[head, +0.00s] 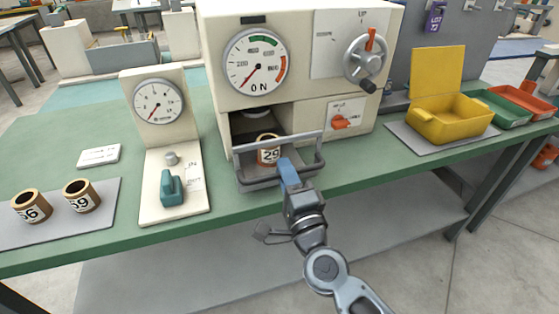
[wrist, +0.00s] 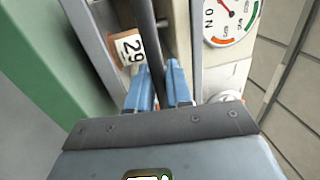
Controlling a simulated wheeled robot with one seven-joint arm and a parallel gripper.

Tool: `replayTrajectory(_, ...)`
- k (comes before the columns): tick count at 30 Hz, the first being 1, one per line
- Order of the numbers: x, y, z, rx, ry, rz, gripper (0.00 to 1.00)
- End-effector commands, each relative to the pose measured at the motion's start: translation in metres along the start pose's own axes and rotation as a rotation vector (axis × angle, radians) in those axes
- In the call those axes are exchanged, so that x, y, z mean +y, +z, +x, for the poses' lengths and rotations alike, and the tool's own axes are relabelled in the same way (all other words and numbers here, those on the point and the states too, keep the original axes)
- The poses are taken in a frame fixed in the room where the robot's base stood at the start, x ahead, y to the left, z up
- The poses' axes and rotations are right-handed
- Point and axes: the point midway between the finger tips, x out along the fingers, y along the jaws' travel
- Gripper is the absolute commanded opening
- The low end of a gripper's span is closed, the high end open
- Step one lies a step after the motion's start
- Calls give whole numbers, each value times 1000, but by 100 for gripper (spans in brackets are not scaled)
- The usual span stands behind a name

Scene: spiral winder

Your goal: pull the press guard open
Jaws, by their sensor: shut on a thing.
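The press guard (head: 247,183) is a grey frame at the front of the cream press (head: 240,106), standing out from the press opening. A brown ring with a white label "29" (head: 268,156) sits just behind the guard's front bar. The ring also shows in the wrist view (wrist: 129,48). The exact contact is partly hidden by the fingers.
A small gauge stand (head: 158,140) with a teal lever is left of the press. Rings "56" (head: 31,206) and "59" (head: 81,196) stand on a grey mat at far left. A yellow open box (head: 450,118) is at right. The bench front is clear around the guard.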

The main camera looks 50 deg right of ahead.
Motion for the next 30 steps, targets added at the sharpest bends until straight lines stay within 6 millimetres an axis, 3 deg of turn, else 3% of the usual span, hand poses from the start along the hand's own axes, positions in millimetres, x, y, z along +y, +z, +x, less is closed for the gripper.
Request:
replayTrajectory(10,1,1,-3,-3,4,0,0)
replayTrajectory(11,2,1,-3,-3,4,0,21)
replayTrajectory(15,1,0,-3,-2,3,0,35)
replayTrajectory(24,1,0,-6,-1,2,-1,35)
replayTrajectory(30,3,0,-32,-2,4,0,35)
